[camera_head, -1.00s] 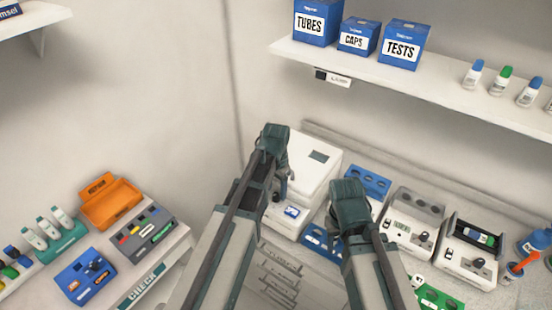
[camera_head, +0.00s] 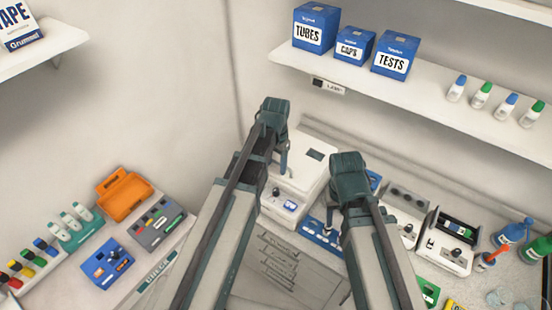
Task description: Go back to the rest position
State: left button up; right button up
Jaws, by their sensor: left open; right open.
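My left gripper (camera_head: 282,150) is raised in front of the white bench device (camera_head: 307,165), left of the middle of the view. Only part of its jaws shows past the wrist; it is open, and I see nothing held in it. My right gripper (camera_head: 350,165) is to its right, above the blue rack (camera_head: 325,236). Its fingers are mostly hidden behind its own wrist; I see nothing held in it.
An upper shelf (camera_head: 400,90) carries a TUBES box (camera_head: 315,27), a CAPS box (camera_head: 354,45), a TESTS box (camera_head: 396,55) and small bottles. Devices (camera_head: 445,245) line the right bench. At left are an orange case (camera_head: 122,195), a blue box (camera_head: 105,265) and a grey tray (camera_head: 160,223).

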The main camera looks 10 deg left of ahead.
dwell(0.6)
notch_tip(320, 180, down, 19)
jog(key=b, duration=1.9)
jog(key=shift+f, duration=0.2)
pick_arm(q)
jog(key=s+d+f+n, duration=0.1)
jog(key=s+d+f, duration=0.4)
jog(key=s+f, duration=0.2)
jog(key=s+d+f+y, duration=0.1)
jog(key=s+d+f, duration=0.4)
jog(key=s+f, duration=0.3)
notch_tip(320, 180, down, 4)
jog(key=shift+s+f+n, duration=0.1)
jog(key=shift+s+n, duration=0.1)
jog(key=shift+n, duration=0.2)
